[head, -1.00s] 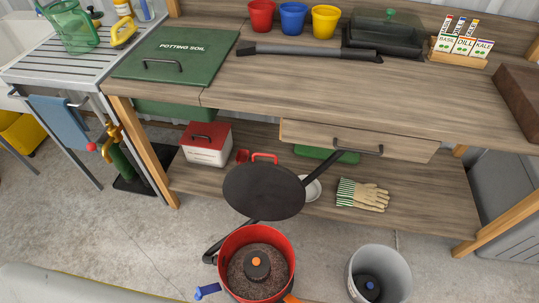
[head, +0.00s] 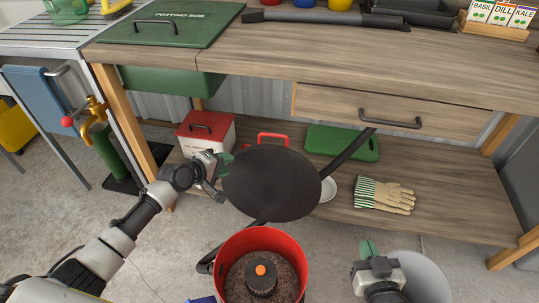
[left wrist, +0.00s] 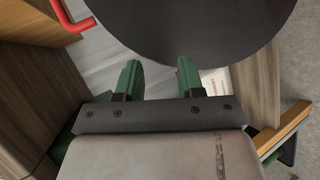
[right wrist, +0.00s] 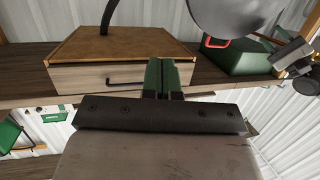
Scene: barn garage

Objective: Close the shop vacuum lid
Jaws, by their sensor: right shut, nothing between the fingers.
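The shop vacuum is a red drum (head: 229,248) on the floor, open at the top, with a black part capped in orange (head: 261,279) inside. Its round black lid (head: 275,190) stands raised and tilted open above the drum's far side. The lid's underside fills the top of the left wrist view (left wrist: 200,25). My left gripper (head: 222,166) is open at the lid's left edge; its fingertips (left wrist: 159,68) reach the rim in the picture, but contact cannot be told. My right gripper (head: 369,252) is shut and empty, right of the drum and apart from the lid (right wrist: 225,14).
The workbench (head: 300,70) stands behind, with a drawer (head: 340,110) and a lower shelf holding striped gloves (head: 384,195), a red-lidded box (head: 206,132) and a green object (head: 342,143). A grey bucket (head: 425,275) sits right of the drum, partly behind my right gripper.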

